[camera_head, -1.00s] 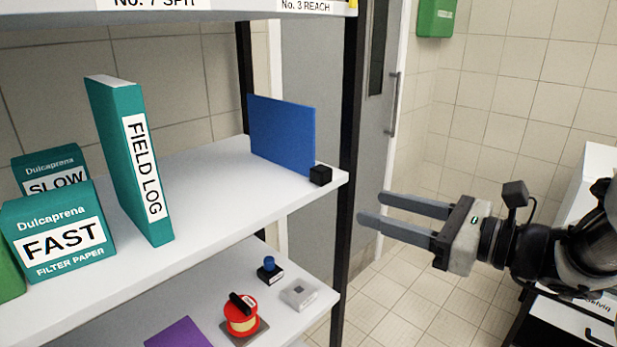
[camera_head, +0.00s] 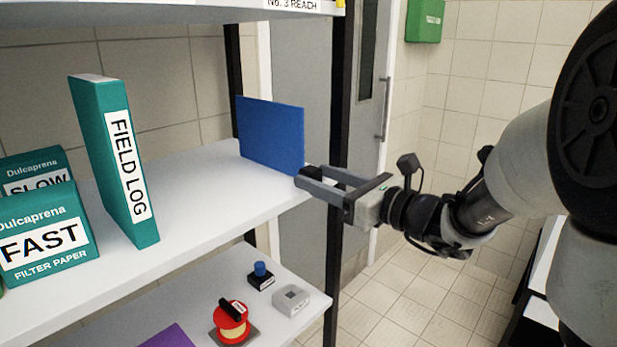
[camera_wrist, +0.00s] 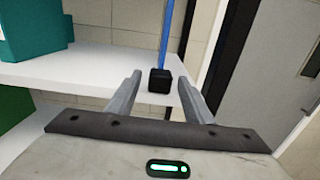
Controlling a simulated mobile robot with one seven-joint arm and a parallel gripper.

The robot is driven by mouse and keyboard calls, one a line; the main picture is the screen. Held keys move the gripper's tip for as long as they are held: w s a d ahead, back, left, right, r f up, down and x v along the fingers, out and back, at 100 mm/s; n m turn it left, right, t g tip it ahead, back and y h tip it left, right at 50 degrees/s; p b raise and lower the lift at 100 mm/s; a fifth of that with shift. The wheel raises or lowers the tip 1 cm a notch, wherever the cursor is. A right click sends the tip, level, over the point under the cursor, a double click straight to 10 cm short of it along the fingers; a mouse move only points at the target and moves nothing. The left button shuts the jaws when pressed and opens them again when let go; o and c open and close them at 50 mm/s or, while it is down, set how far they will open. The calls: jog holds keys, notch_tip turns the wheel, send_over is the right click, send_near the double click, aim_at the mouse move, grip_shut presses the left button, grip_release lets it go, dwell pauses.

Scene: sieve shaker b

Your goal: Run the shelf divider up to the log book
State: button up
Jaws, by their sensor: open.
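The shelf divider is a blue upright panel (camera_head: 270,134) near the right end of the upper white shelf. My gripper (camera_head: 307,176) is open at the shelf's front right corner. In the wrist view its fingers (camera_wrist: 157,92) lie either side of the black block; contact cannot be told.
Teal filter paper boxes (camera_head: 45,238) stand left of the log book. A dark shelf post (camera_head: 340,110) rises close behind my gripper.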

jog(key=shift+x, duration=1.25)
grip_shut()
